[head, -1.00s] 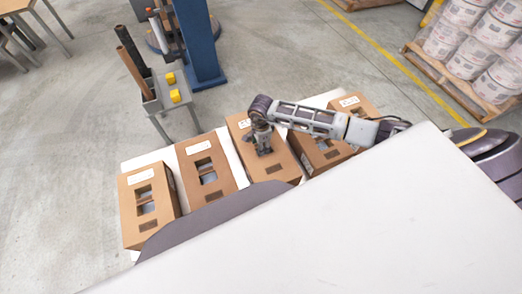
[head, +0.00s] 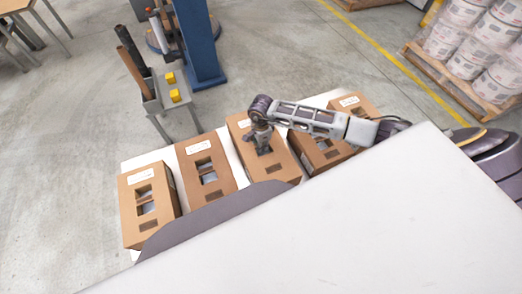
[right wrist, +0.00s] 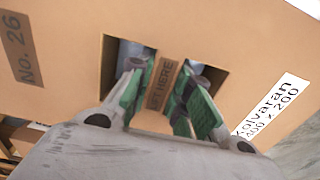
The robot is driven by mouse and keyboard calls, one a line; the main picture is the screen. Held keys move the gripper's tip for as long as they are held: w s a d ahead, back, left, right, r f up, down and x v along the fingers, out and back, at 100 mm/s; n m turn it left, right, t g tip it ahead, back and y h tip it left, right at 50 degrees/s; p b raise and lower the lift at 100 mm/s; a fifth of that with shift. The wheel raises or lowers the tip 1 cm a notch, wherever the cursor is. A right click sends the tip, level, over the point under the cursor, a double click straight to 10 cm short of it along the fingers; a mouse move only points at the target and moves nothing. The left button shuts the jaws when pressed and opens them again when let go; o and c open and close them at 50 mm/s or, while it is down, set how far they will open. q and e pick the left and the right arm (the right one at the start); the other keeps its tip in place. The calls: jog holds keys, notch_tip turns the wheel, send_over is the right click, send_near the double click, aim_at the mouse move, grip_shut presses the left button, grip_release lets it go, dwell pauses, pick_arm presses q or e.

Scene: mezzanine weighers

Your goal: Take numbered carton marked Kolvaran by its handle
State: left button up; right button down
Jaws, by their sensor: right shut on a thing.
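The carton marked Kolvaran (right wrist: 235,35) is brown cardboard. In the right wrist view it has a white label (right wrist: 272,108) reading Kolvaran 400 x 200 and a printed No. 26. Its handle (right wrist: 163,80) is a strip between two cut-outs, printed LIFT HERE. In the head view the carton (head: 277,171) is third from the left in a row. My right gripper (head: 262,149) is over its top. In the right wrist view the gripper (right wrist: 163,90) has its green-lined fingers in the cut-outs, shut on the strip. My left gripper is not in view.
Similar cartons stand on the left (head: 128,226), second from the left (head: 187,167) and at the right (head: 353,103), on a white surface. A large pale panel fills the lower right. Behind stand a grey stand (head: 158,106) and a blue column (head: 199,45). Stacked tubs (head: 465,66) are far right.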

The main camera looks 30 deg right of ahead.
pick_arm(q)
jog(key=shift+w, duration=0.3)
pick_arm(e)
jog(key=shift+w+r, duration=0.1)
jog(key=shift+r, duration=0.05)
notch_tip(320, 180, up, 8)
jog(key=shift+r+b, duration=0.2)
jog(key=shift+b, duration=0.1)
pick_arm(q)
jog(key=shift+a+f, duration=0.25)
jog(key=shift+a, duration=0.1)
pick_arm(e)
jog(key=shift+r, duration=0.7)
jog(key=shift+r, duration=0.15)
